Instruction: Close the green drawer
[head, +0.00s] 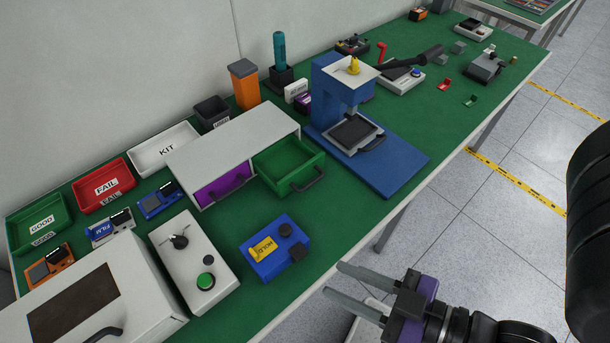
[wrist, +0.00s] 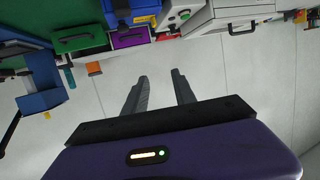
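The green drawer (head: 284,160) is pulled out of the right side of a white two-drawer cabinet (head: 225,138) on the green-topped table. It looks empty, and a dark handle (head: 309,180) is on its front. The purple drawer (head: 222,188) beside it is pushed in. My gripper (head: 334,279) is off the table's front edge, apart from the drawer, with its two fingers spread and nothing between them. In the wrist view the gripper (wrist: 160,75) points toward the cabinet side, and the green drawer (wrist: 80,38) shows upper left of the fingers.
A blue press (head: 350,105) on a blue base stands right of the open drawer. Bare green tabletop (head: 350,205) lies in front of the drawer.

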